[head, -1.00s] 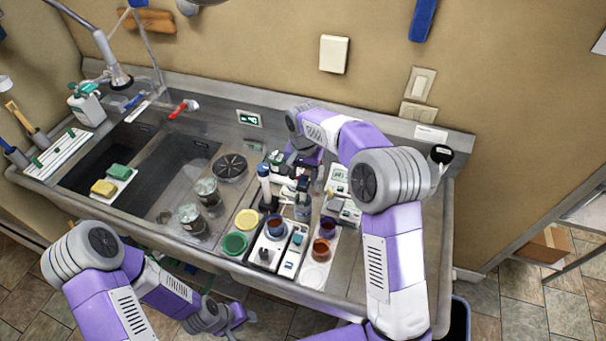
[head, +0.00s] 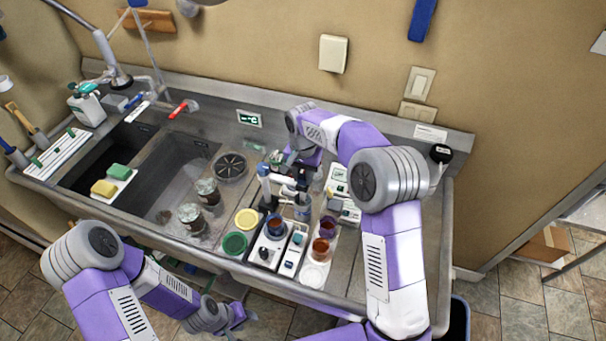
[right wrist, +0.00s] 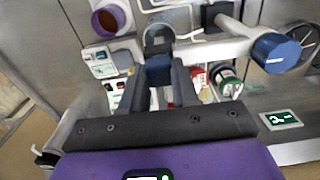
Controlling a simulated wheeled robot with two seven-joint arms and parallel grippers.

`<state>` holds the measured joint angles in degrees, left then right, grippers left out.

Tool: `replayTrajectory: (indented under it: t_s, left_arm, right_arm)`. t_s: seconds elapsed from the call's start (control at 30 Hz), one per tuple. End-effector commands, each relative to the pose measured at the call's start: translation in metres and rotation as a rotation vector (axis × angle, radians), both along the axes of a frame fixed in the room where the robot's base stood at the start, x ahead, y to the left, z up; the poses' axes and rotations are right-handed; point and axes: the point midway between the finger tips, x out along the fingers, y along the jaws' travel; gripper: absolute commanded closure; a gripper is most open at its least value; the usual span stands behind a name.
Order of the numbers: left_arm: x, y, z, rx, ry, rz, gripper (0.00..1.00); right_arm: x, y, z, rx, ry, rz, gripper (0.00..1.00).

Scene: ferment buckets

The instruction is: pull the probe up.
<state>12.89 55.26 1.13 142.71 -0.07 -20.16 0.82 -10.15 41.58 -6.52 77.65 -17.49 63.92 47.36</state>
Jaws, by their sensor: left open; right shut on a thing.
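My right gripper (right wrist: 158,75) is shut on a dark blue block (right wrist: 158,66), which appears to be the head of the probe. A clear round jar (right wrist: 158,38) shows just beyond it in the right wrist view; whether the probe's tip is inside it is hidden. In the head view the right gripper (head: 294,170) is over the group of lab items, and its arm partly covers them. A stand with a blue-capped post (head: 264,172) is beside it; its blue knob (right wrist: 275,52) also shows in the wrist view. My left gripper (head: 232,317) is low at the front, open and empty.
A sink basin (head: 160,195) lies further left.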

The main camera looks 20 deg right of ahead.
Motion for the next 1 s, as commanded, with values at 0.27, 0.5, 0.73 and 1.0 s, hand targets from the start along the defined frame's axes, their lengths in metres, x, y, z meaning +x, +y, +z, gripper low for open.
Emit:
replayTrajectory:
  t_s: [0.27, 0.5, 0.73, 1.0]
  left_arm:
    - [0.0, 0.0, 0.028, 0.0, 0.0, 0.0, 0.57]
    - [0.0, 0.0, 0.043, 0.0, 0.0, 0.0, 0.57]
    - [0.0, 0.0, 0.041, 0.0, 0.0, 0.0, 0.57]
    - [0.0, 0.0, 0.041, 0.0, 0.0, 0.0, 0.57]
  right_arm:
    - [0.0, 0.001, 0.039, 0.0, -0.001, 0.0, 1.0]
    - [0.0, 0.0, 0.061, 0.001, -0.002, 0.0, 1.0]
    - [0.001, 0.0, 0.062, 0.001, -0.007, -0.001, 1.0]
    - [0.001, 0.0, 0.06, 0.001, -0.004, -0.001, 0.45]
